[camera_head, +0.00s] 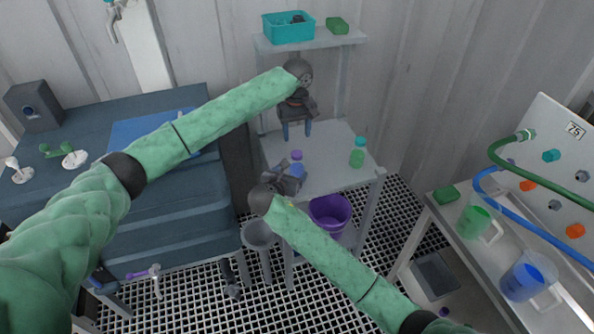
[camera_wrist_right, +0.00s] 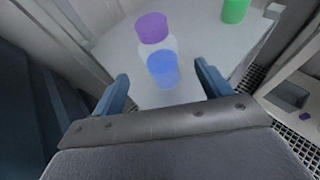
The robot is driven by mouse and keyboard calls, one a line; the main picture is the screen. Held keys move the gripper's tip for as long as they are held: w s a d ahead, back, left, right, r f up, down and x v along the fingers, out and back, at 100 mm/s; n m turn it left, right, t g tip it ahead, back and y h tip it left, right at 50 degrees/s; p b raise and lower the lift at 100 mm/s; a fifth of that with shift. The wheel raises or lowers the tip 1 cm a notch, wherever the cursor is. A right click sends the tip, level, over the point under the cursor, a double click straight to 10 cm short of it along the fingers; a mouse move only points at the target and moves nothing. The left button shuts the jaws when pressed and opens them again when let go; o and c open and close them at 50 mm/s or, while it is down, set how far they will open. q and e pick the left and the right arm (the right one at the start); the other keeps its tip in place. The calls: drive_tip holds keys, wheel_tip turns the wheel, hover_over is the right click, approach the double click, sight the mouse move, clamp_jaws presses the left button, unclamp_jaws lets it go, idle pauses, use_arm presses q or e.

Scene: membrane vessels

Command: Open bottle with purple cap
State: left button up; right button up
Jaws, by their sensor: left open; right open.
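The bottle with a purple cap (camera_head: 297,157) and blue contents stands upright on the white shelf table (camera_head: 325,180). It also shows in the right wrist view (camera_wrist_right: 163,66), cap up. My right gripper (camera_wrist_right: 161,74) is open, with its two blue fingers on either side of the bottle's lower part and visible gaps to it. In the head view this gripper (camera_head: 292,174) sits just in front of the bottle and partly hides its base. My left gripper (camera_head: 295,131) is open above and behind the bottle, fingers pointing down, with nothing between them.
A green-capped bottle (camera_head: 357,152) stands to the right on the same table. A teal bin (camera_head: 289,28) and a green sponge (camera_head: 337,25) are on the upper shelf. A purple bucket (camera_head: 330,212) is below. A side bench at right holds green and blue jugs (camera_head: 522,281).

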sight(297, 166)
use_arm(q)
drive_tip(key=shift+r, duration=0.1)
use_arm(e)
drive_tip(key=shift+x, duration=3.75)
